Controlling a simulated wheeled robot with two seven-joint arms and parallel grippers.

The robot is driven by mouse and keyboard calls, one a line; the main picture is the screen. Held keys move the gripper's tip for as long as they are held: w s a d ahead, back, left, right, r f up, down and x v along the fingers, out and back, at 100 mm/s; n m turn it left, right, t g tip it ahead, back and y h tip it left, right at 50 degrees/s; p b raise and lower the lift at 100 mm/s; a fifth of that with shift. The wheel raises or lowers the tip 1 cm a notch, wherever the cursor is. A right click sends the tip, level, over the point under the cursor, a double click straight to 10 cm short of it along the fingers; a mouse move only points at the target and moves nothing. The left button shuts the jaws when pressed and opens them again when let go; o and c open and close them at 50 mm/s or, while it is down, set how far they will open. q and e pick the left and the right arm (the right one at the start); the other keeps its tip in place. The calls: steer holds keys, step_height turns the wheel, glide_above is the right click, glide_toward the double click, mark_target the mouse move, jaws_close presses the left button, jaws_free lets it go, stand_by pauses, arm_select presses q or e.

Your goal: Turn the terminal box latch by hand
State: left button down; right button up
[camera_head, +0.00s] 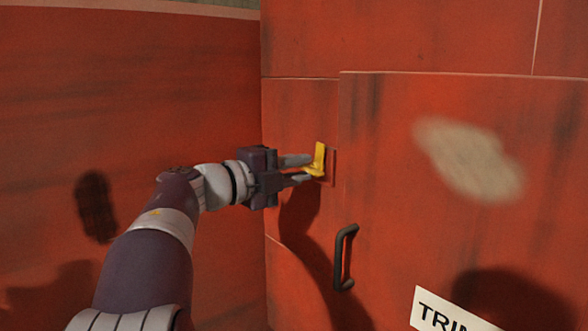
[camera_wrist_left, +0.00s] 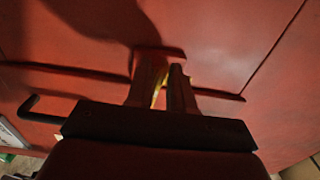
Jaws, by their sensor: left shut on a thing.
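The yellow latch (camera_head: 319,157) is on the red terminal box (camera_head: 380,110), on a small plate left of the door handle. My left gripper (camera_head: 308,169) reaches it from the left, with its fingertips at the latch's lower part. The gripper is shut on the latch. In the left wrist view, my left gripper (camera_wrist_left: 167,90) shows from behind, with a thin strip of the yellow latch (camera_wrist_left: 159,88) between its fingers. The fingers hide most of the latch there. My right gripper is in neither view.
A dark bar handle (camera_head: 345,257) stands out from the box below and right of the latch. A white label (camera_head: 447,312) with cut-off lettering is at the bottom right. A red wall (camera_head: 130,80) rises close on the left.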

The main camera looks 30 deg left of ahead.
arm_select(q)
steer(key=shift+r, duration=0.25)
stand_by(0.3)
steer(key=c, duration=1.3)
jaws_free()
steer(key=shift+o, duration=0.2)
steer(key=shift+w+d+f, duration=0.15)
steer(key=shift+w, duration=0.15)
steer(key=shift+s, duration=0.1)
steer(key=b+v, duration=0.6)
steer(key=v, duration=0.6)
steer(key=shift+s, duration=0.35)
